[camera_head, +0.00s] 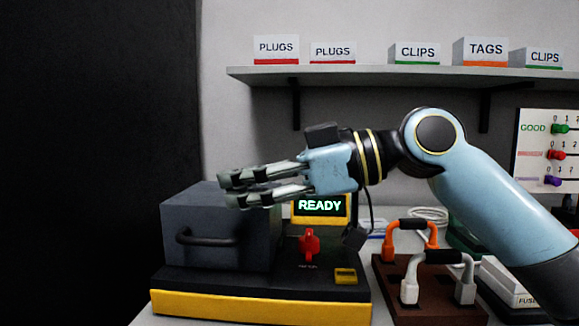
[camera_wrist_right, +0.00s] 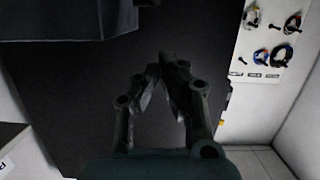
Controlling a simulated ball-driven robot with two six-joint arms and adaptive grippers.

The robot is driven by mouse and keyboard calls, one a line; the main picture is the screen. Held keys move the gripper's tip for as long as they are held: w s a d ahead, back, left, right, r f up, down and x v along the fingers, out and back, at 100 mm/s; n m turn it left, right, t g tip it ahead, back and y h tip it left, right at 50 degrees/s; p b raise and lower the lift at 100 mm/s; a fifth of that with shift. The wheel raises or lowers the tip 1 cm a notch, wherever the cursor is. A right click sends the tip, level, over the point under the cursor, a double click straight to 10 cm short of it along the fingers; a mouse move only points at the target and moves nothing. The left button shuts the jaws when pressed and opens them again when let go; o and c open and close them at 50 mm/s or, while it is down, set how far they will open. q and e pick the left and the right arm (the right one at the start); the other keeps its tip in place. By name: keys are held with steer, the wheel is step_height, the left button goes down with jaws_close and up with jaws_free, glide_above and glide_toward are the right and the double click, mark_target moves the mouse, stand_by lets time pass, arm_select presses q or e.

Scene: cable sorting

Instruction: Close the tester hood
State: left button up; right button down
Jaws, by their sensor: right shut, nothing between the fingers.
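The tester (camera_head: 260,305) stands on the table at the left of the head view, with a black and yellow base. Its grey hood (camera_head: 215,215) sits down on the base, with a dark bar handle (camera_head: 208,238) on its front face. The display (camera_head: 320,206) reads READY, above a red knob (camera_head: 309,244). My right gripper (camera_head: 232,190) reaches in from the right at the height of the hood's top and covers part of it. It is shut and empty; the wrist view shows its fingertips (camera_wrist_right: 164,62) close together. Contact with the hood cannot be told. My left gripper is out of view.
A brown stand (camera_head: 405,285) with orange and white handled plugs is right of the tester. A shelf (camera_head: 400,75) with labelled boxes is above. A wall board (camera_head: 545,150) is at far right. The wrist view shows a board with cable coils (camera_wrist_right: 272,35).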

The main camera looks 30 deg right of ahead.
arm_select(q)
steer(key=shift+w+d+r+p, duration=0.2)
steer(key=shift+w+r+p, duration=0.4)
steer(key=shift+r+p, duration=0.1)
arm_select(e)
steer(key=v, duration=0.6)
steer(key=shift+s+a, duration=0.2)
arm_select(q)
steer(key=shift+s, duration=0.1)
